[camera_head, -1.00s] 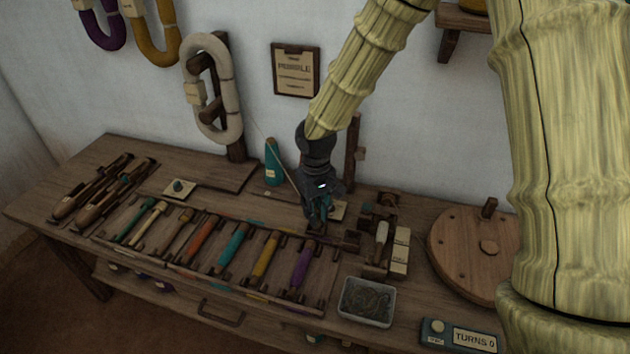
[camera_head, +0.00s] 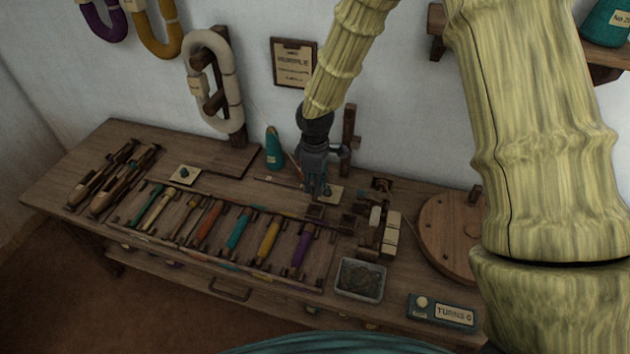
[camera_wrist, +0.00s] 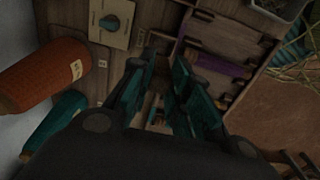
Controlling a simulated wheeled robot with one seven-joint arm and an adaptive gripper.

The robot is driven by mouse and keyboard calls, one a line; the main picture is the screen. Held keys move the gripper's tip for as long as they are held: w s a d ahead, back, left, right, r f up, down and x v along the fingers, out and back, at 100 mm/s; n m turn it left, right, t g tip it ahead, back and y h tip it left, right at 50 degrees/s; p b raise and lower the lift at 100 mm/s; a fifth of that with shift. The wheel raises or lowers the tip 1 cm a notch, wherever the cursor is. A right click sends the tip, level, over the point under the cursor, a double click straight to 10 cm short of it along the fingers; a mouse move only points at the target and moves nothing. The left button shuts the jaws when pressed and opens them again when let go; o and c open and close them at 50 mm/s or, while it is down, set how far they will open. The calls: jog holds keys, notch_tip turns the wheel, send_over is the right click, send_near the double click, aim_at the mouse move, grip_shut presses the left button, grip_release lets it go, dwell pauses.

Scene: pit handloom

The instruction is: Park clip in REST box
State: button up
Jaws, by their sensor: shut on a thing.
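My gripper (camera_head: 316,190) points down over the back middle of the bench in the head view. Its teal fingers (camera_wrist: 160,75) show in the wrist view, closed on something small. A small brown piece (camera_wrist: 156,108) lies between them, probably the clip; its outline is dark and partly hidden by the fingers. I cannot read a REST label on either.
A cream plate with a knob (camera_wrist: 113,20) lies beside the fingers. A teal cone (camera_head: 273,150) stands left of my gripper, and a wooden post (camera_head: 348,138) behind it. Colored bobbins, including a purple one (camera_head: 302,248), lie in front. A grey tray (camera_head: 360,279) stands at front right.

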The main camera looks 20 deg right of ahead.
jog(key=shift+f+b, duration=2.1)
jog(key=shift+f, duration=2)
jog(key=o, duration=1.2)
jog(key=shift+c, duration=0.2)
jog(key=shift+r+p, duration=3.25)
jog(key=shift+r, duration=0.8)
